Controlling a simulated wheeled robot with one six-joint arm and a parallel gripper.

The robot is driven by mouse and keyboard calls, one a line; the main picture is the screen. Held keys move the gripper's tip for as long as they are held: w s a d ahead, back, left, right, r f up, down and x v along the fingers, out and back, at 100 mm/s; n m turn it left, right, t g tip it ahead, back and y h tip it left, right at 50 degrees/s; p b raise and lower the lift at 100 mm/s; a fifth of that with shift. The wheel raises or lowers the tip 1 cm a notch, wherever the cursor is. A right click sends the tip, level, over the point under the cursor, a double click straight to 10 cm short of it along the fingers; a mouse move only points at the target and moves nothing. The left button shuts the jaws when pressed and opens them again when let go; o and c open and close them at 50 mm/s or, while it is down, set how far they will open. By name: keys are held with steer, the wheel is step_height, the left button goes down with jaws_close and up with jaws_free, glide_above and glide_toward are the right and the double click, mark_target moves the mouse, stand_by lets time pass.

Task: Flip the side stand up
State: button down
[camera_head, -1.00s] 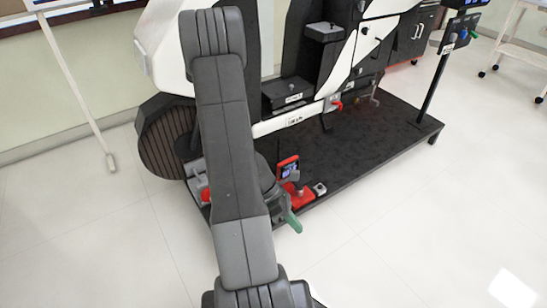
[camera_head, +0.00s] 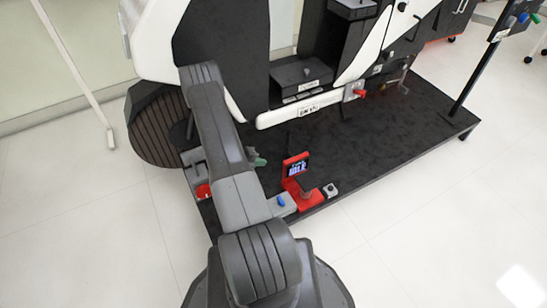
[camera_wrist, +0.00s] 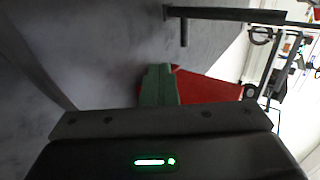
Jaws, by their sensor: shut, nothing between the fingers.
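The rig is a black and white vehicle body (camera_head: 222,45) on a dark platform (camera_head: 390,125). A short dark leg (camera_head: 342,109) comes down below the white lower bar (camera_head: 300,110); it looks like the side stand, but I cannot be sure. My gripper (camera_head: 258,161) has green fingers, partly hidden behind my arm, over the platform and left of that leg, apart from it. In the wrist view my gripper (camera_wrist: 160,84) is shut and empty, with its green fingers together. A dark bar with a short peg (camera_wrist: 184,32) lies beyond it.
A red stand with a small screen (camera_head: 297,168) is on the platform's near edge, right of my arm. A red lever (camera_head: 358,94) sits on the white bar's right end. A dark post (camera_head: 478,75) rises at the right. The floor at the right is clear.

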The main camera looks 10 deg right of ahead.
steer(key=b+x, duration=0.2)
steer(key=x, duration=0.6)
steer(key=shift+d+f+b, duration=0.3)
steer(key=shift+b, duration=0.05)
steer(key=d, duration=0.1)
steer(key=w+d+b, duration=0.1)
steer(key=d, duration=0.1)
steer(key=shift+w+r, duration=0.1)
steer(key=shift+r, duration=0.1)
steer(key=shift+w+d+r, duration=0.2)
steer(key=shift+d, duration=0.3)
steer(key=shift+d+f, duration=0.1)
